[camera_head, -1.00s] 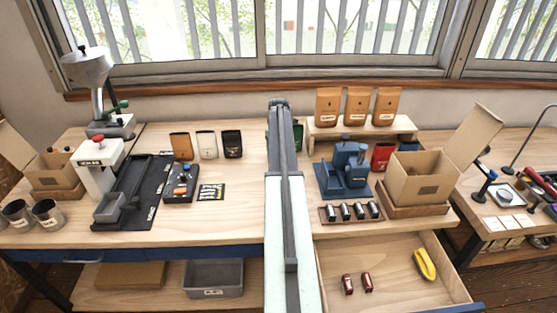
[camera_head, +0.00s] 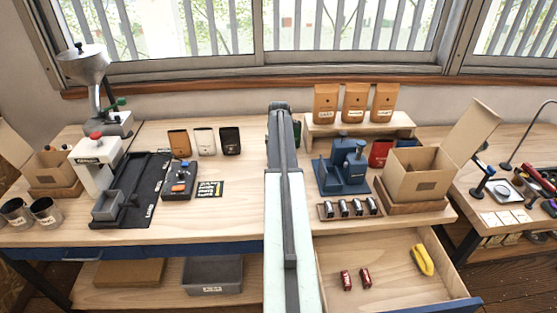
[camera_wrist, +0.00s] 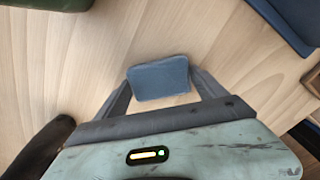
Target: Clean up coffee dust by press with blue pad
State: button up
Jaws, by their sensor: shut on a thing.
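In the wrist view, my gripper (camera_wrist: 160,85) is shut on a blue pad (camera_wrist: 158,80), held between its two fingers above pale wood. In the head view, my arm hides the gripper and the pad. A blue press-like device (camera_head: 342,172) stands on the bench right of my arm. No coffee dust can be made out in either view.
A tray of small cylinders (camera_head: 325,211) and an open cardboard box (camera_head: 415,180) are near the blue device. An open drawer (camera_head: 395,275) holds a yellow item (camera_head: 422,260) and two red cylinders.

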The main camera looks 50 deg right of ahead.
jog(key=shift+s+a, duration=0.75)
jog(key=shift+a, duration=0.05)
jog(key=shift+a, duration=0.1)
jog(key=shift+s+a, duration=1.2)
jog(key=shift+a, duration=0.1)
jog(key=shift+d, duration=0.1)
jog(key=shift+w, duration=0.1)
jog(key=shift+w+d, duration=1.75)
jog(key=shift+d, duration=0.3)
jog(key=shift+w+d, duration=1.75)
jog(key=shift+d, duration=0.25)
jog(key=shift+r, duration=0.1)
